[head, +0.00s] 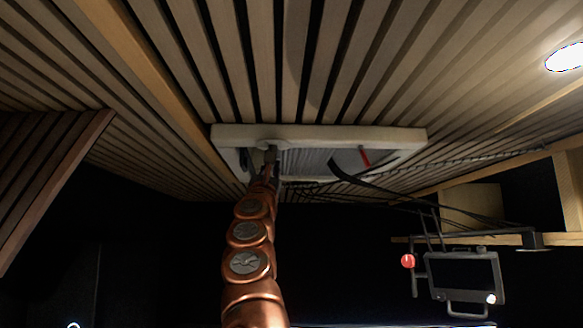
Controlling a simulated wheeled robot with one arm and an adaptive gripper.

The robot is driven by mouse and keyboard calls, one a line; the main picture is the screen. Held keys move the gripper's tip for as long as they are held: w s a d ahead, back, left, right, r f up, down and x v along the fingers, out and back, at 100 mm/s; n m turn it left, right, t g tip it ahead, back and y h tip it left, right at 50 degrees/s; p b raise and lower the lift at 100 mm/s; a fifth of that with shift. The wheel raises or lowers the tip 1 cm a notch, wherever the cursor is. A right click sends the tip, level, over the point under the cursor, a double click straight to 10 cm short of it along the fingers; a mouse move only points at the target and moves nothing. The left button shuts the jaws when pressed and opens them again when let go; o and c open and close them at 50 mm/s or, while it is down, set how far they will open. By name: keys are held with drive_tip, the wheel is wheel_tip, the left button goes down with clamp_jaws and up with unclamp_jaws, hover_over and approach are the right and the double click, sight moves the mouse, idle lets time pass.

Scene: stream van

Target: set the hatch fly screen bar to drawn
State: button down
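The hatch (405,137) is a pale rectangular frame set in the slatted ceiling, in the upper middle of the head view. Inside it a light grey panel or screen (310,160) shows. A short red strip (364,157) stands out on its right part. I cannot make out the fly screen bar for certain. My copper-coloured arm reaches up from below, and my gripper (270,158) is at the left part of the hatch opening. It is small, dark and seen from behind. Its fingers are hard to make out, and whether it touches or holds anything is hidden.
Black cables (385,190) run from the hatch's right side along the ceiling. A dark monitor (462,275) on a bracket hangs at the lower right, with a red knob (407,261) beside it. A wooden beam (150,85) crosses the ceiling left of the hatch.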

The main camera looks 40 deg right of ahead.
drive_tip(key=shift+w+a, duration=0.5)
drive_tip(key=c, duration=1.2)
unclamp_jaws()
drive_tip(key=shift+s+d, duration=0.1)
drive_tip(key=shift+s, duration=0.05)
